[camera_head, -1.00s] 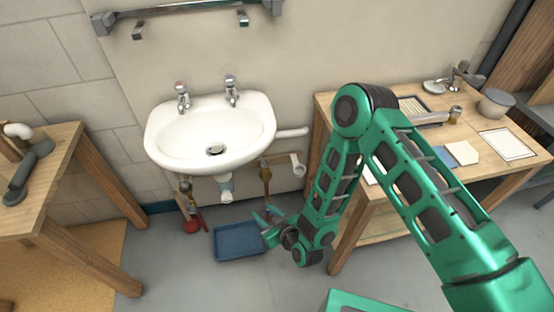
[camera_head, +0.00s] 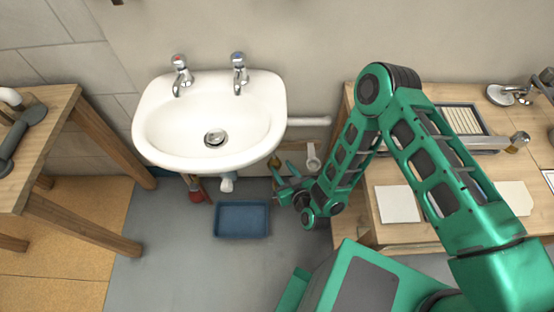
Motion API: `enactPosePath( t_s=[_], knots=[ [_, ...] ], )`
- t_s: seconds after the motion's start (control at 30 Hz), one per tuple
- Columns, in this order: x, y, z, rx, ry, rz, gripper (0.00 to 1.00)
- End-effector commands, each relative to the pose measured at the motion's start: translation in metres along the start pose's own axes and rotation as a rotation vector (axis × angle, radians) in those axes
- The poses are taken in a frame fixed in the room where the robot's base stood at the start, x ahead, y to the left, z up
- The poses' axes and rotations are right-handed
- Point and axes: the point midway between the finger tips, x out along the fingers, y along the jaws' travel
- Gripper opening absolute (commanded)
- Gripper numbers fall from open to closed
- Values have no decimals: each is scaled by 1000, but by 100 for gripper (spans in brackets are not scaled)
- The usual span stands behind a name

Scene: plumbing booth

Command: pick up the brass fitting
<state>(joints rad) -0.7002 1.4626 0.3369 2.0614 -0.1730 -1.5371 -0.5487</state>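A small brass-coloured piece (camera_head: 274,162) shows below the right rim of the sink, by the wall; most of what is below it is hidden. A second small piece, brass-coloured with a grey top (camera_head: 517,142), stands on the right-hand workbench; I cannot tell which is the brass fitting. My gripper (camera_head: 283,172) is under the sink's right side, close to the first piece in the picture.
The white sink (camera_head: 160,125) hangs above, with a white waste pipe (camera_head: 308,122) and white open pipe end (camera_head: 313,157) at right. A blue tray (camera_head: 241,219) lies on the floor. A red plunger (camera_head: 196,190) stands behind.

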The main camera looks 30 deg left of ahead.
Motion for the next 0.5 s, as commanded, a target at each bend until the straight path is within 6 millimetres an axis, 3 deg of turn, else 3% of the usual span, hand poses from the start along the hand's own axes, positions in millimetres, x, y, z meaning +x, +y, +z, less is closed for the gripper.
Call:
enactPosePath(
  t_s=[0.1,0.5],
  knots=[
    [18,0,1,2,0,1,38],
    [55,-4,2,-1,1,-6,38]
  ],
)
